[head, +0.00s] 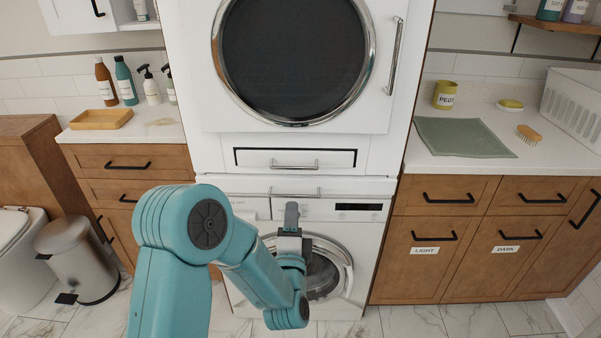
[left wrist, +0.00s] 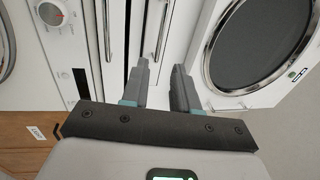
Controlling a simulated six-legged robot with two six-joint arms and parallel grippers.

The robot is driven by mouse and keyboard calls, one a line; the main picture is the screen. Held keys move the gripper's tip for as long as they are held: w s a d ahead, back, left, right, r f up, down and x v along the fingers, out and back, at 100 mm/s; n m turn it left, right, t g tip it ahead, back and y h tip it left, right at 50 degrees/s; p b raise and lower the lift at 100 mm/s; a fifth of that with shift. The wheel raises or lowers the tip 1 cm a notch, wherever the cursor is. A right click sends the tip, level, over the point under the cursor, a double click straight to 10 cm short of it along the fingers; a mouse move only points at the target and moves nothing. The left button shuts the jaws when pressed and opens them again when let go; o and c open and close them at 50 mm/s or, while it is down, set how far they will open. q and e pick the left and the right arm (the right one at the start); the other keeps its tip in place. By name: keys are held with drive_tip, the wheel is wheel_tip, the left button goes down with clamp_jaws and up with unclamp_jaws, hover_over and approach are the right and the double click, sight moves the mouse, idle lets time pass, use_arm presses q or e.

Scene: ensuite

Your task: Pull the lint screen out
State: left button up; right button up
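The lint screen (head: 256,158) is a white panel in a dark-edged slot below the dryer door, with a bar handle (head: 295,167). It looks seated in its slot. In the head view my left gripper (head: 291,212) is below that handle, in front of the washer's top. In the left wrist view my left gripper (left wrist: 160,66) has its two fingers apart with nothing between them. A bar handle, apparently the lint screen's (left wrist: 163,28), shows beyond the gap between the fingertips. I cannot tell the distance. My right gripper is in neither view.
A second bar handle (head: 295,193) is just under the lint screen. The dryer door (head: 294,60) is above and the washer door (head: 325,268) below. Wooden cabinets (head: 470,240) stand at the right and drawers (head: 128,165) at the left.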

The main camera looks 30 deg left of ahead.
sight(294, 168)
use_arm(q)
drive_tip(key=p+x, duration=0.2)
drive_tip(key=x, duration=1.3)
drive_tip(key=shift+w+a, duration=0.25)
drive_tip(key=shift+w, duration=0.05)
clamp_jaws()
